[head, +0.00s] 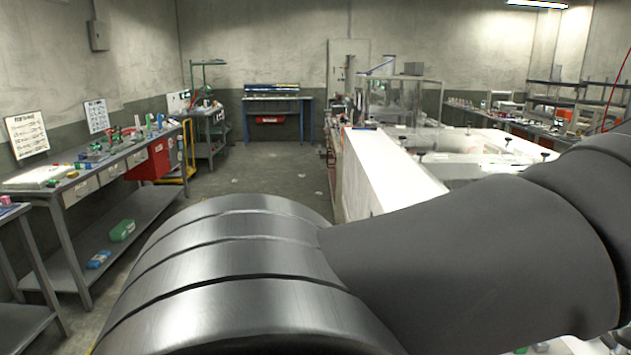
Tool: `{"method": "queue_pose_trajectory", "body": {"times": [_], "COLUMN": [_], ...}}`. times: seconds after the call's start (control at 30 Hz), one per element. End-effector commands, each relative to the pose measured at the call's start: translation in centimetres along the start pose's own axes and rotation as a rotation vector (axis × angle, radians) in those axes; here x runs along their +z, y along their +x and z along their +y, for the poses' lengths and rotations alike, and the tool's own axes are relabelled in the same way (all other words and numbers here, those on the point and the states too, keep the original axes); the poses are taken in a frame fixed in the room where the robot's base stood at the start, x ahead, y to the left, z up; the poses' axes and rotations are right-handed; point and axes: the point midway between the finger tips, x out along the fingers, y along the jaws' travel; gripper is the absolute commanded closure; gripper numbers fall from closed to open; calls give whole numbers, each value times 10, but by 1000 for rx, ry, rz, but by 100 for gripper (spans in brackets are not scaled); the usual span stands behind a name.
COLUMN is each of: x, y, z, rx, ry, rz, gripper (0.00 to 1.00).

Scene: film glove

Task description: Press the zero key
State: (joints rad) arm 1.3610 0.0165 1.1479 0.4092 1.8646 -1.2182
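No zero key and no keypad can be made out in the head view. My gripper is not in view. My own arm fills the lower middle and right of the picture, with a ribbed metal joint and a dark grey link. It hides whatever lies behind and below it.
A long white-topped bench (382,175) runs back behind my arm. A grey workbench (125,160) with small coloured items and a red box (151,161) stands at left. A blue bench (277,98) stands at the far wall. The floor (268,166) between them looks mostly clear.

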Motion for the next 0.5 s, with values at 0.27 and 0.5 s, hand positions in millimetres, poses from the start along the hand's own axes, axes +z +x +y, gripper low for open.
{"method": "queue_pose_trajectory", "body": {"times": [0.27,0.5], "x": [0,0], "y": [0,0], "z": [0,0], "rx": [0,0], "ry": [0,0], "rz": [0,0], "gripper": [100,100]}}
